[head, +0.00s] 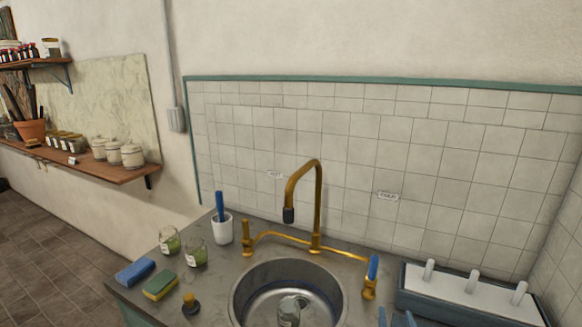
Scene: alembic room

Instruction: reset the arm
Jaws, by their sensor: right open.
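My right gripper (396,316) shows only at the bottom edge of the head view, right of the sink (337,290). Its two blue fingertips stand apart with nothing seen between them. The rest of the right arm is cut off by the frame. My left gripper is not in view.
A brass faucet (319,200) arches over the sink, and a glass jar (289,312) is in the basin. A rack with white pegs (470,290) stands right of the gripper. Left of the sink are a white cup (223,229), two jars, a sponge (160,285) and a blue block (135,271).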

